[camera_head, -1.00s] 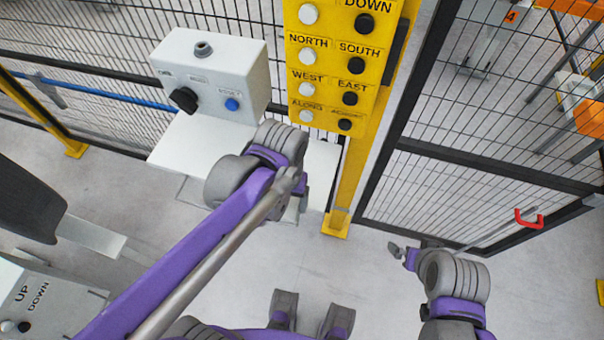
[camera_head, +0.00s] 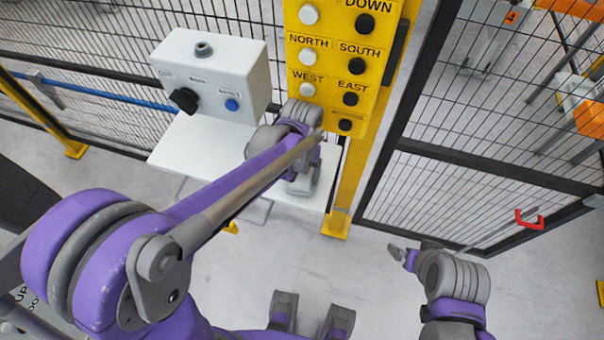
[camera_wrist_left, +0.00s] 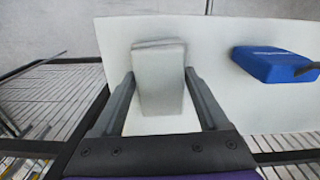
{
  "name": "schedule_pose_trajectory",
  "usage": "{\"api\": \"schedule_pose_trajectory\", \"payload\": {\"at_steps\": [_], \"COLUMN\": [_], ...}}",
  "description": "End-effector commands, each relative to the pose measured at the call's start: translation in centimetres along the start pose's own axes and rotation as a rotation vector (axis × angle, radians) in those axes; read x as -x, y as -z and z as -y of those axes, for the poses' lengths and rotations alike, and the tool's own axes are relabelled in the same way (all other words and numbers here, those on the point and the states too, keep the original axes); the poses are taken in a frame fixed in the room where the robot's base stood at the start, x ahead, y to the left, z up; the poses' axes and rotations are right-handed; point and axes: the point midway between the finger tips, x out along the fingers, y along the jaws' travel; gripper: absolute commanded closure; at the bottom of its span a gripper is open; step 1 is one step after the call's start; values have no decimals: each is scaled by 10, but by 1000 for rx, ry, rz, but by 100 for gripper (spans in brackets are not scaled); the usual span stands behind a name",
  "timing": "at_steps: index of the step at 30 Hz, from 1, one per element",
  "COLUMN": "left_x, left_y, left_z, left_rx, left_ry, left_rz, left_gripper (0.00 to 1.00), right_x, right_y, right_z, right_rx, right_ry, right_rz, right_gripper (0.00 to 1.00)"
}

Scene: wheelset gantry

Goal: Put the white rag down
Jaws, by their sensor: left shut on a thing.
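The white rag is a pale folded block (camera_wrist_left: 158,62) in the left wrist view. My left gripper (camera_wrist_left: 160,80) has a finger on each side of it and is shut on it. Behind the rag is the white shelf (camera_wrist_left: 115,35); I cannot tell whether the rag touches it. In the head view my left wrist is over the right part of the white shelf (camera_head: 190,145), and the rag is hidden. My right gripper (camera_head: 397,253) is low at the right, small and partly hidden by its own wrist; its jaw state is unclear.
A blue object (camera_wrist_left: 268,65) lies on the shelf beside the rag. A white control box (camera_head: 215,75) stands at the shelf's back. A yellow button panel (camera_head: 330,75) on a yellow post is close on the right.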

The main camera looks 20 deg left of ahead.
Motion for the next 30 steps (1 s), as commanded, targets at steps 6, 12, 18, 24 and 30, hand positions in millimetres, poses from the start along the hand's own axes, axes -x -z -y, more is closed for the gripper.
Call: {"api": "schedule_pose_trajectory", "payload": {"at_steps": [6,12,18,24,30], "left_x": [-4,-8,-6,-8,15], "left_y": [1,1,1,1,1], "left_z": [0,0,0,0,0], "left_rx": [0,0,0,0,0], "left_ry": [0,0,0,0,0], "left_rz": [0,0,0,0,0], "left_gripper": [68,68,0,0,0], "right_x": [1,-2,-1,-1,2], "right_y": [1,-1,0,0,1], "right_z": [0,0,0,0,0], "right_rx": [0,0,0,0,0], "right_ry": [0,0,0,0,0], "right_rz": [-1,1,0,0,-1], "right_gripper": [0,0,0,0,0]}}
